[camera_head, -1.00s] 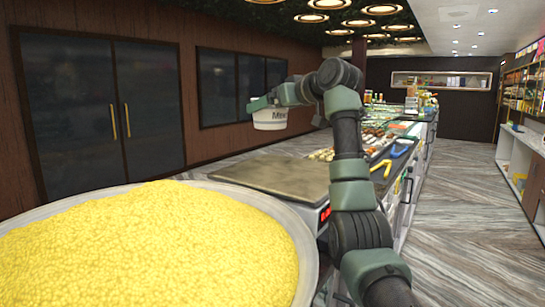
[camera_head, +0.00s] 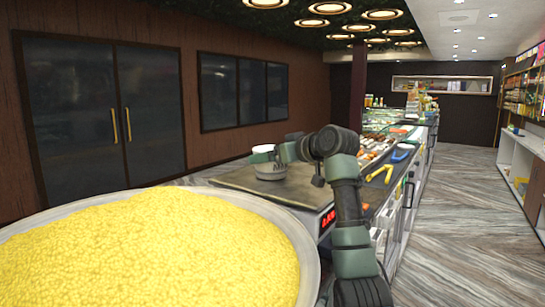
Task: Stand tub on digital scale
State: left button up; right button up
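The digital scale has a flat brown-grey plate (camera_head: 225,177) and a red lit display (camera_head: 328,218) on its front side. The small round tub (camera_head: 270,172) is upright over the back part of the plate, with dark lettering on its shaded side. Its base looks level with the plate; I cannot tell whether it bears its weight. My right gripper (camera_head: 264,157) is around the tub's upper part, with a finger across its near side, and appears shut on it. The far finger is hidden. My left gripper is out of view.
A wide metal pan (camera_head: 309,262) heaped with yellow grains (camera_head: 150,250) fills the near left, in front of the scale. Behind my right arm, the counter carries sweets, a blue item (camera_head: 402,155) and a yellow item (camera_head: 380,171). The aisle floor on the right is clear.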

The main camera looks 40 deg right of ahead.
jog(key=o, duration=1)
jog(key=shift+f, duration=0.15)
jog(key=shift+o, duration=0.2)
jog(key=shift+r, duration=0.25)
jog(key=shift+s, duration=0.3)
jog(key=b+v, duration=0.3)
jog(key=v, duration=0.8)
jog(key=shift+s+r+b, duration=0.1)
jog(key=shift+s+b, duration=0.1)
jog(key=shift+b, duration=0.15)
